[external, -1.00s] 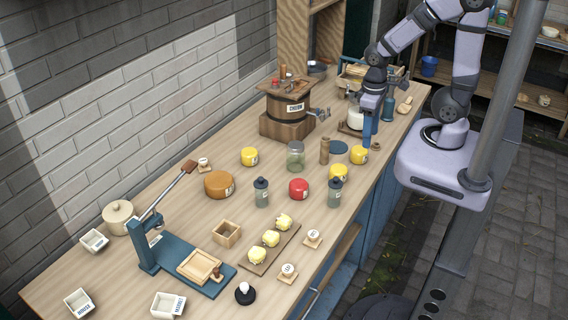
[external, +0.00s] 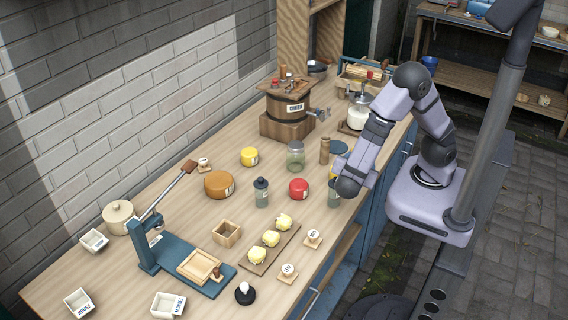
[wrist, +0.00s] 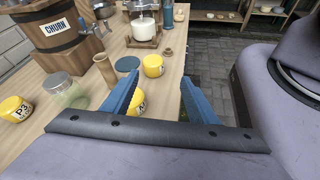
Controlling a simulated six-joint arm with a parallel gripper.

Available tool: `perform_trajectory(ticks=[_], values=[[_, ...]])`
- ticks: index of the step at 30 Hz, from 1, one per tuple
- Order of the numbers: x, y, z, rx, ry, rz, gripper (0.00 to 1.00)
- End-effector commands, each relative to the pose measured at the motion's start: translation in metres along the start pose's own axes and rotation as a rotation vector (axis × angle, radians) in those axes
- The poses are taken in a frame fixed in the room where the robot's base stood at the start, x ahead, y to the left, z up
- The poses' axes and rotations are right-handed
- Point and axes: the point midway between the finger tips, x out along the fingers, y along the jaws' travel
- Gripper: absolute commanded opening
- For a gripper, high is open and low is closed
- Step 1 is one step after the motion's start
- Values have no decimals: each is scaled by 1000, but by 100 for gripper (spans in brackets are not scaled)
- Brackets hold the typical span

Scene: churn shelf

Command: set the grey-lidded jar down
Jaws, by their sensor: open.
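A clear glass jar with a grey lid (external: 295,156) stands upright on the wooden counter, between the churn and a red wheel. It also shows at the left of the wrist view (wrist: 66,92). My gripper (wrist: 161,77) is open, with its two blue fingers apart and nothing held between them. In the external view my gripper (external: 341,163) is over the counter's right side, to the right of the glass jar and apart from it. My wrist partly hides the fingers there. A yellow wheel (wrist: 138,103) shows below the fingers in the wrist view.
A wooden peg (external: 324,151) and a dark blue disc (external: 338,147) stand between jar and gripper. A dark-topped bottle (external: 334,194) stands just below my wrist. The red wheel (external: 299,188) and another bottle (external: 261,192) are nearer the front. The churn (external: 288,109) stands behind.

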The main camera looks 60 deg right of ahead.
Motion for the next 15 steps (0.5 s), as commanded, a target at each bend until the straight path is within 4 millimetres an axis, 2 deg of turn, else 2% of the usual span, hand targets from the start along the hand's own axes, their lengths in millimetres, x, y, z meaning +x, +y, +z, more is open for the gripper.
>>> perform_trajectory(ticks=[1,7,11,15], values=[[-8,5,-21,-52,-55,109,54],[-61,25,-54,-166,-246,469,54],[-72,25,-72,-216,-293,556,54],[-71,20,-93,-265,-319,607,54]])
